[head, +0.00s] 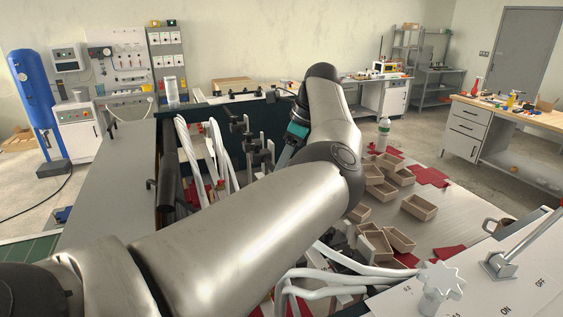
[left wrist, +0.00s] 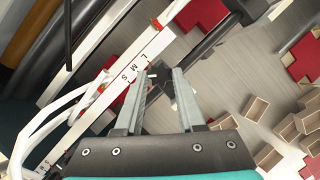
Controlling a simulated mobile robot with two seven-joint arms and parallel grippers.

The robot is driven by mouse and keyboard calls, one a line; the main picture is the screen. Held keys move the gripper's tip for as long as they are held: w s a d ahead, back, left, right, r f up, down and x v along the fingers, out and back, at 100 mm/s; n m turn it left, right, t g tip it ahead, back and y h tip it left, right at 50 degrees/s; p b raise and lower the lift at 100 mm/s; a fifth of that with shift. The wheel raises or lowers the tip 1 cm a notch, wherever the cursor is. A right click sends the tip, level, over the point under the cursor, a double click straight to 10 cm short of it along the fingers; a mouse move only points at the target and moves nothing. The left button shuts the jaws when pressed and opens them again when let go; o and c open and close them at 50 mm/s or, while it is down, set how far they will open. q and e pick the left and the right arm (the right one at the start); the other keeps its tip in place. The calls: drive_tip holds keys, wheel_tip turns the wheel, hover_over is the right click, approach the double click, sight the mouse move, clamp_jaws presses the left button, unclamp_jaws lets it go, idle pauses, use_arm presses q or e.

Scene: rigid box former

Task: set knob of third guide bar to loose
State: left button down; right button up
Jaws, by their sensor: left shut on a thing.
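My left gripper (left wrist: 160,76) is shut on a small dark knob (left wrist: 158,80), which shows between its fingertips in the left wrist view. Beside the fingers runs a white guide bar (left wrist: 112,90) with the letters L, M and S on it. In the head view my left gripper (head: 282,160) points down among upright bars and dark fittings of the box former (head: 240,128). My forearm hides much of the machine there. The knob's setting cannot be read, and I cannot tell which guide bar in the row this is. My right gripper is not in view.
Several open cardboard boxes (head: 419,207) and red sheets lie on the grey surface right of my arm. White hoses (head: 217,155) run left of the gripper. A white panel with a star-shaped knob (head: 441,281) stands at the front right. A bottle (head: 383,134) stands farther back.

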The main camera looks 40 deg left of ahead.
use_arm(q)
drive_tip(key=shift+w+a+r+n+g+h+p, duration=0.15)
drive_tip(key=shift+n+p, duration=0.15)
drive_tip(key=shift+n, duration=0.25)
drive_tip(key=shift+s+d+n+g+h+p, duration=0.15)
drive_tip(key=shift+n+p, duration=0.15)
drive_tip(key=shift+n, duration=0.25)
drive_tip(key=shift+w+a+n, duration=0.1)
drive_tip(key=shift+n, duration=0.2)
drive_tip(key=c, duration=0.8)
unclamp_jaws()
drive_tip(key=shift+f, duration=0.2)
